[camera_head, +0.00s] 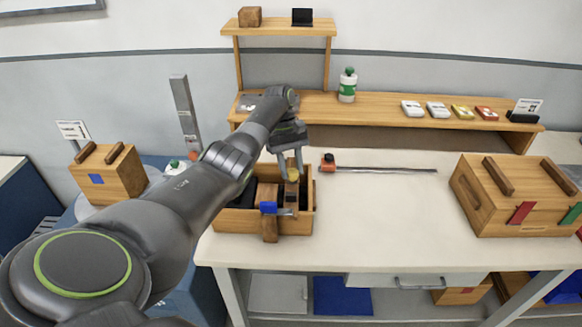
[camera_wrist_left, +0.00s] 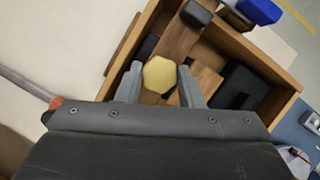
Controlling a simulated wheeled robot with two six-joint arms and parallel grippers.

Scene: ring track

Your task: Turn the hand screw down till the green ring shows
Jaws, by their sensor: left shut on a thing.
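The hand screw has a yellow knob (camera_head: 293,176) that stands up inside an open wooden box (camera_head: 223,221) on the table. My left gripper (camera_head: 291,172) comes down from above, with its two fingers on either side of the knob, shut on it. In the left wrist view the yellow, many-sided knob (camera_wrist_left: 159,74) sits between the fingertips of the left gripper (camera_wrist_left: 158,78). The knob covers the screw's shaft. No green ring shows in either view. My right gripper is not in view.
The box holds wooden and black pieces, with a blue block (camera_head: 268,208) at its front. A thin rod with an orange-and-black end (camera_head: 328,162) lies behind it to the right. A closed wooden crate (camera_head: 492,207) stands at the table's right. The table middle is clear.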

